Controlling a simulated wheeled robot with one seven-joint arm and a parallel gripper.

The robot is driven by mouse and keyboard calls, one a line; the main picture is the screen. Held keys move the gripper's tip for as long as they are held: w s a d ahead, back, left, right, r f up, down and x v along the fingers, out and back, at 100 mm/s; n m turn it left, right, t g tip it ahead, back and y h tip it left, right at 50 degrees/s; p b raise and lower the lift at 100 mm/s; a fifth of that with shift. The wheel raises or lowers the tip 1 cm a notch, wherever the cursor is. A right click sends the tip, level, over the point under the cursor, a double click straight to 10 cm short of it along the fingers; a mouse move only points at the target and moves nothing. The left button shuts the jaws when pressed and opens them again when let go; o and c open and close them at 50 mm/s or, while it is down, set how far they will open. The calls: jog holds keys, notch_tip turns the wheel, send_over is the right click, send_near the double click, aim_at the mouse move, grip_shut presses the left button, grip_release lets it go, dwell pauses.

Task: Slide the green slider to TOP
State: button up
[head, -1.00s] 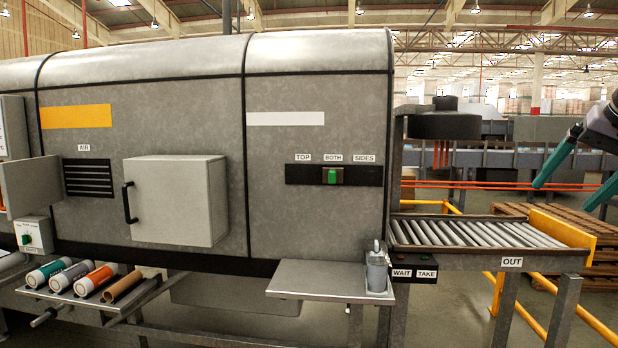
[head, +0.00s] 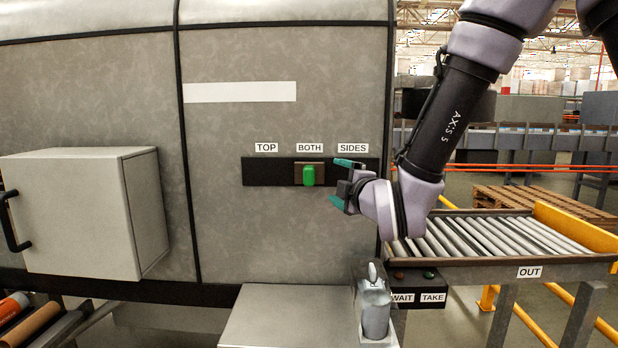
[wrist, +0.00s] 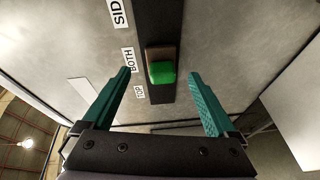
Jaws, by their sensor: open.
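The green slider (head: 308,175) sits on a black horizontal track (head: 275,172) on the grey machine's face, under the BOTH label (head: 310,148). The TOP label (head: 266,148) is to its left and the SIDES label (head: 352,148) to its right. My gripper (head: 343,183) is just right of the slider, in front of the track's SIDES end, pointing left toward the panel. In the wrist view my gripper (wrist: 160,95) is open, with teal fingers apart and the green slider (wrist: 161,73) seen between and beyond them. The fingers do not appear to touch it.
A grey box with a black handle (head: 85,212) juts out at left. A grey shelf (head: 285,318) projects below the track, with a metal canister (head: 374,308) at its right end. The roller conveyor (head: 480,238) marked OUT is at right. The panel around the track is clear.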

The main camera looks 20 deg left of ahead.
aim_at(311, 177)
jog(key=w+a, duration=0.2)
jog(key=a, duration=0.1)
jog(key=w+a+n, duration=0.1)
jog(key=w+a, duration=0.1)
jog(key=w+a+f+n+y, duration=0.1)
jog(key=w+a, duration=0.1)
jog(key=a, duration=0.1)
jog(key=shift+w+a, duration=0.2)
jog(key=shift+a, duration=0.15)
jog(key=shift+c, duration=0.3)
